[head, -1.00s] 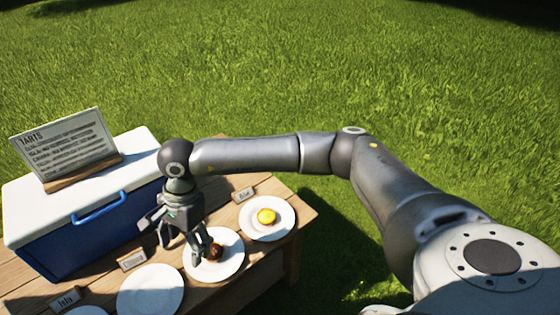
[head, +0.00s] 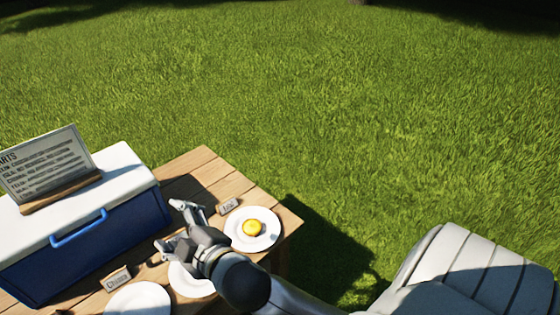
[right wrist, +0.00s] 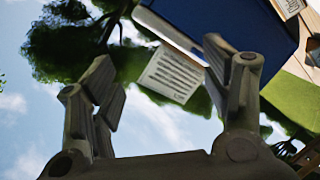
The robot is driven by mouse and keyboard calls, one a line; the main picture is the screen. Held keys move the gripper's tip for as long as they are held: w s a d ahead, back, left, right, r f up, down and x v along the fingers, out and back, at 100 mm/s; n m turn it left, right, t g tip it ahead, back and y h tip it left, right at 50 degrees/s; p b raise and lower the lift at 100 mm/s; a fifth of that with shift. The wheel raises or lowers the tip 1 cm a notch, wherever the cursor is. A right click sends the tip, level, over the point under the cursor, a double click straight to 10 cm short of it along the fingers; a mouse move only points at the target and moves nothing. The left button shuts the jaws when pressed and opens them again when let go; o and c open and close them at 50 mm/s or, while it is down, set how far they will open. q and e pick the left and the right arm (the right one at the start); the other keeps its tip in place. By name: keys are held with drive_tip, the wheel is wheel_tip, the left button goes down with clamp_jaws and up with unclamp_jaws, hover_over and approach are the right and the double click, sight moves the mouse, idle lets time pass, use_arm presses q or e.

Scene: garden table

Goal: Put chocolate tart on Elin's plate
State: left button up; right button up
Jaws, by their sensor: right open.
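My right gripper (head: 172,226) is open, its fingers pointing up and left beside the cooler. Nothing shows between its fingers in the right wrist view (right wrist: 158,85). The chocolate tart is not visible now. A white plate (head: 190,283) lies partly behind my right gripper and wrist, so its middle is hidden. Another white plate (head: 138,302) at the bottom edge looks bare where it shows. A plate (head: 268,241) at the right holds a yellow tart (head: 252,228). I cannot read which name card is Elin's. My left gripper is not in view.
A blue cooler (head: 115,235) with a white lid stands at the left of the wooden table (head: 205,165), with a tart sign (head: 50,165) on it. Small name cards (head: 228,206) (head: 117,279) stand by the plates. Grass lies beyond the table.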

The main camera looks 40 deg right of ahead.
drive_tip(key=s+d+f+m+g, duration=0.2)
drive_tip(key=s+f+g, duration=0.2)
drive_tip(key=s, duration=0.3)
drive_tip(key=s+d+f+m+g, duration=0.3)
drive_tip(key=s+f+g, duration=0.1)
drive_tip(key=s+f, duration=0.3)
drive_tip(key=s+d+f+m+g+h, duration=0.1)
drive_tip(key=s+d+f+m+g, duration=0.1)
drive_tip(key=s+f, duration=0.4)
drive_tip(key=s+m+g, duration=0.1)
drive_tip(key=s+g, duration=0.1)
drive_tip(key=s, duration=0.1)
drive_tip(key=shift+s+d+f, duration=0.15)
drive_tip(key=shift+s+f, duration=0.05)
drive_tip(key=shift+s, duration=0.05)
